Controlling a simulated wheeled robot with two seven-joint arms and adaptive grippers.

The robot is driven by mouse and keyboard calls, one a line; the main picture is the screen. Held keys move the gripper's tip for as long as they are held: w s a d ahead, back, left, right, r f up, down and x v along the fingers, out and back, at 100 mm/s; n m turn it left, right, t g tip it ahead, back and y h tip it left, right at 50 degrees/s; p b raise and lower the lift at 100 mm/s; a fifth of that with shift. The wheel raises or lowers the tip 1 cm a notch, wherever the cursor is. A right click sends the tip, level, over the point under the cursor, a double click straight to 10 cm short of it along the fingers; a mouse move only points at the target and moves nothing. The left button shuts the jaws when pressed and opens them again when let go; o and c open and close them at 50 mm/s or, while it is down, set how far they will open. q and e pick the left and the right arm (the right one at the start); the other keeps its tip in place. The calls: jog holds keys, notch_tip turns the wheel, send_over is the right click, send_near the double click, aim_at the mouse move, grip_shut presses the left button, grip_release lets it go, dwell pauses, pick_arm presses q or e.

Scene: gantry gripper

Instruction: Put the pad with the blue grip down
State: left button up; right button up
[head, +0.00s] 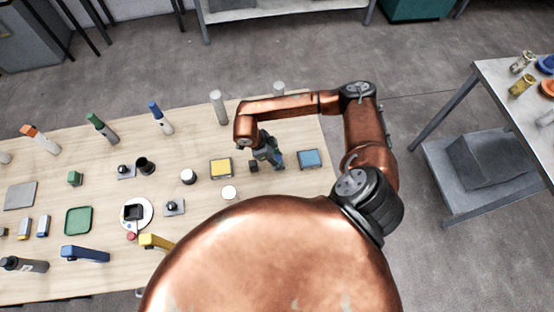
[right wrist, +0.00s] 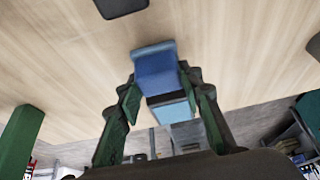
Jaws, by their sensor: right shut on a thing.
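My right gripper (head: 267,158) hangs over the right part of the wooden table. It is shut on the pad with the blue grip (head: 277,158), which is mostly hidden by the fingers in the head view. In the right wrist view the blue grip (right wrist: 157,72) sits between the two green-lined fingers (right wrist: 165,100). A light-blue face with a dark edge (right wrist: 175,111) shows just below it; I cannot tell whether it belongs to the pad or lies behind. The gap between pad and table is unclear. My left gripper is not in view.
A blue dark-rimmed square (head: 309,159) lies right of the gripper and a yellow one (head: 221,167) left of it. A white-topped round jar (head: 188,176) and a white disc (head: 229,192) stand nearby. Pale cylinders (head: 218,106) stand at the far edge. Bare wood (head: 300,135) lies between.

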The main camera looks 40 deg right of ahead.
jog(key=shift+f, duration=0.25)
jog(key=shift+f, duration=0.1)
jog(key=o, duration=0.5)
jog(key=shift+f, duration=0.1)
jog(key=o, duration=0.5)
